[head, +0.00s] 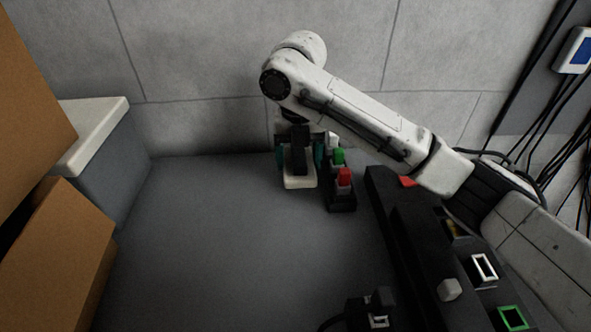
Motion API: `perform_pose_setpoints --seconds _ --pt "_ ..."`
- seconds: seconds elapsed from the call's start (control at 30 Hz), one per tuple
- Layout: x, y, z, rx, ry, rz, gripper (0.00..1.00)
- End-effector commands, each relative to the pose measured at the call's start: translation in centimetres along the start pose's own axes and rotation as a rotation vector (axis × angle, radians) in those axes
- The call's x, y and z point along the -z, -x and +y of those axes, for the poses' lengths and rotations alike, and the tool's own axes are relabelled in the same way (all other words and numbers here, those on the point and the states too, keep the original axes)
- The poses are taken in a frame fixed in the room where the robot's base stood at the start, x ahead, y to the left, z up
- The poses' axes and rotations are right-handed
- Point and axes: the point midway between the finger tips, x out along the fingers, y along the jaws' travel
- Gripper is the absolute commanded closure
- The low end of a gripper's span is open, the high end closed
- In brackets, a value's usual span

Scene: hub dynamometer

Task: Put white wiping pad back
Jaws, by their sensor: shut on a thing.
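The white wiping pad (300,182) shows as a pale flat base under a dark upright block near the back wall. My gripper (300,160) points down over it, with one teal finger on each side of the dark block. The gripper is shut on the pad. The pad is at or just above the grey surface; I cannot tell whether it touches. The arm hides part of what lies behind it.
A black holder (343,203) with a green-topped (339,157) and a red-topped item (345,176) stands close to the pad's right. A long black fixture (405,235) lies farther right. Cardboard boxes (62,245) are at left. The grey surface (215,240) is clear in the middle.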

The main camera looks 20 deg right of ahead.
Motion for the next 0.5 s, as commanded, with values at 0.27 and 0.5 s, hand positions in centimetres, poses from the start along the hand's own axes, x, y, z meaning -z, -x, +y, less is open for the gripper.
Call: perform_pose_setpoints --seconds 0.27,0.5 --pt "-0.8 -1.7 0.5 0.002 -0.002 -0.001 0.55" --pt "-0.8 -4.0 0.5 0.0 -0.001 -0.004 0.55"
